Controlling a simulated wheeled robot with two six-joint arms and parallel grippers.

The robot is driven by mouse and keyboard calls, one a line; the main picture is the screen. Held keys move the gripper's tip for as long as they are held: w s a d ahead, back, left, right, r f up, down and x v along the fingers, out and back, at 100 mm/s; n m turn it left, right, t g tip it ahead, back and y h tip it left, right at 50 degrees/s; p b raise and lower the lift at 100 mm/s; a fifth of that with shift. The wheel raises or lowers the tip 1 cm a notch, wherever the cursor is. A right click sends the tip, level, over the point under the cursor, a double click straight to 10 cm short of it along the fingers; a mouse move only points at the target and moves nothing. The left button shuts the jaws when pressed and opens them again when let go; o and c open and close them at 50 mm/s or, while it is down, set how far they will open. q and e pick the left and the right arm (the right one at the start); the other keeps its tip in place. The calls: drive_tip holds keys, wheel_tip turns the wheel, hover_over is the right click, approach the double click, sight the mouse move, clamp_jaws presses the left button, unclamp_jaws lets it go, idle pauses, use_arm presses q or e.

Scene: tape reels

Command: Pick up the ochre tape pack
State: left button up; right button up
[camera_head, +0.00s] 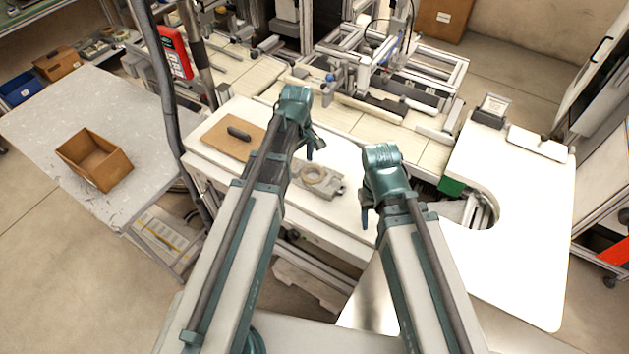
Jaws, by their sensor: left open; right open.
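A ring-shaped tan tape pack (313,174), the only ochre-looking roll I can make out, lies flat on a grey plate (333,187) on the white table between my two arms. My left gripper (310,150) is open, mostly hidden by its wrist, and appears just beyond the pack in the picture, apart from it. My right gripper (364,216) is open and hangs to the right of the plate, near the table's front edge; its fingers are small and partly hidden by the wrist. Neither gripper holds anything that I can see.
A brown board (224,143) with a dark handle-like piece (238,133) lies left of my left arm. A conveyor machine (390,80) stands behind the table. The white curved table (520,230) at right is largely clear.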

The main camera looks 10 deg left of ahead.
use_arm(q)
drive_tip(key=shift+r, duration=0.1)
use_arm(e)
drive_tip(key=shift+r, duration=0.1)
use_arm(q)
drive_tip(key=c, duration=1.3)
drive_tip(key=shift+o, duration=0.2)
wheel_tip(320, 180, up, 10)
drive_tip(key=p, duration=1)
use_arm(e)
wheel_tip(320, 180, up, 10)
